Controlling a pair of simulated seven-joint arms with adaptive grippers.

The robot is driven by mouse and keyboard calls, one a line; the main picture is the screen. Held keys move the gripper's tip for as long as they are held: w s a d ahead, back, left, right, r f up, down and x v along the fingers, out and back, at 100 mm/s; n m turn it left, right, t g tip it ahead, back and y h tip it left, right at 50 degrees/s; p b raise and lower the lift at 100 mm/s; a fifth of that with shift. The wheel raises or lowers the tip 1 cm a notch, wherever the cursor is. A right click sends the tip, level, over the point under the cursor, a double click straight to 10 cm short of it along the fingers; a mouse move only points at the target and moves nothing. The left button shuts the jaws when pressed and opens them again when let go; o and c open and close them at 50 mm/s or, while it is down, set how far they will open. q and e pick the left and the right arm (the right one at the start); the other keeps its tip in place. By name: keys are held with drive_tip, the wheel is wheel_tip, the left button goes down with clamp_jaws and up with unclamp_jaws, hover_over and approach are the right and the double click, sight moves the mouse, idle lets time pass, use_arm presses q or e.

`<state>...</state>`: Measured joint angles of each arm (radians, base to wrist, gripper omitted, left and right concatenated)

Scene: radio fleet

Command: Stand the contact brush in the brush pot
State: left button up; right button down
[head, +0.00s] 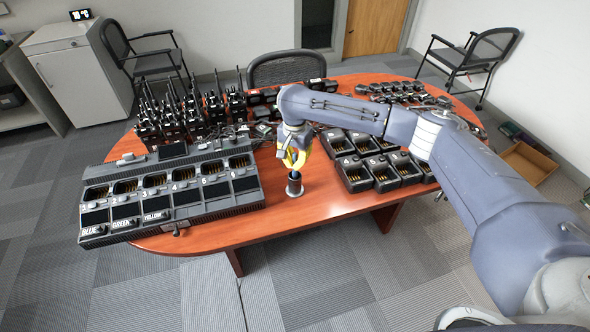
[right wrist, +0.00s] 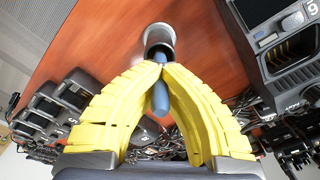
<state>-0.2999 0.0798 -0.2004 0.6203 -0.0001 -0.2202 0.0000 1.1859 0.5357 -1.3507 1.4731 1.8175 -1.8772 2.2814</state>
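The contact brush (right wrist: 160,97) has a blue-grey handle and sits between the yellow fingertips of my right gripper (right wrist: 160,68), which are closed together on it. In the head view my right gripper (head: 293,158) points down just above the brush pot (head: 294,188), a small grey metal cup near the table's front edge. In the right wrist view the pot (right wrist: 160,34) lies straight beyond the fingertips. The brush's far end lines up with the pot's mouth; I cannot tell how deep it is inside. My left gripper is not in view.
A large charger bank (head: 170,192) with labelled slots stands left of the pot. Several single chargers (head: 356,173) stand to its right. Handheld radios (head: 190,112) crowd the back left of the wooden table (head: 325,205). Bare wood surrounds the pot.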

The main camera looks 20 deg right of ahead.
sight(295, 175)
drive_tip(key=shift+f, duration=1.65)
drive_tip(key=shift+f, duration=0.15)
drive_tip(key=c, duration=1.6)
unclamp_jaws()
wheel_tip(295, 175, up, 12)
drive_tip(key=shift+s+r, duration=0.15)
drive_tip(key=shift+a, duration=0.1)
